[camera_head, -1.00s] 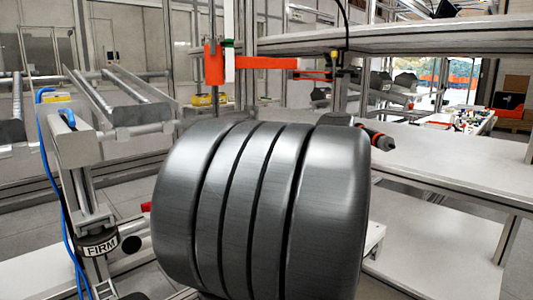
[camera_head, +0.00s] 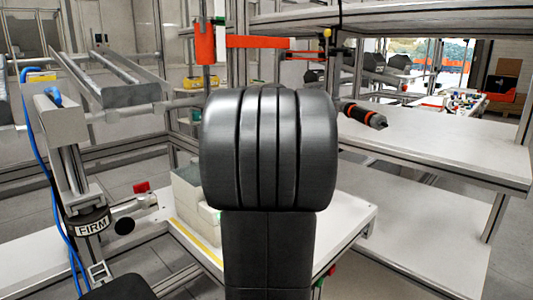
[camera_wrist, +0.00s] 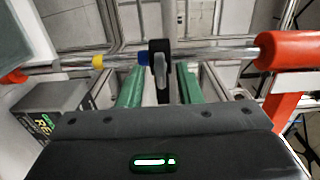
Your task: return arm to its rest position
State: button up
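My arm's dark ribbed links fill the middle of the head view and hide what lies behind them; my gripper itself does not show there. In the wrist view my gripper (camera_wrist: 159,85) has its two green fingers set apart, with a gap between them. No object is visibly held. A dark bracket (camera_wrist: 160,62) on a metal rail shows in line with the gap; it appears to lie beyond the fingers, though its distance is hard to tell.
An orange fixture (camera_head: 204,43) with an orange bar (camera_head: 257,42) stands behind my arm. A white table (camera_head: 345,218) with pale blocks (camera_head: 190,199) is below. A shelf (camera_head: 450,150) with a black-and-orange cylinder (camera_head: 363,115) is at right. A metal post with a blue cable (camera_head: 38,150) stands left.

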dwell(0.3)
jog(key=s+d+m+p, duration=0.7)
jog(key=s+d+p, duration=0.2)
jog(key=d+p, duration=0.1)
jog(key=shift+s+p, duration=0.4)
jog(key=shift+p, duration=0.05)
dwell(2.5)
jog(key=shift+a, duration=0.1)
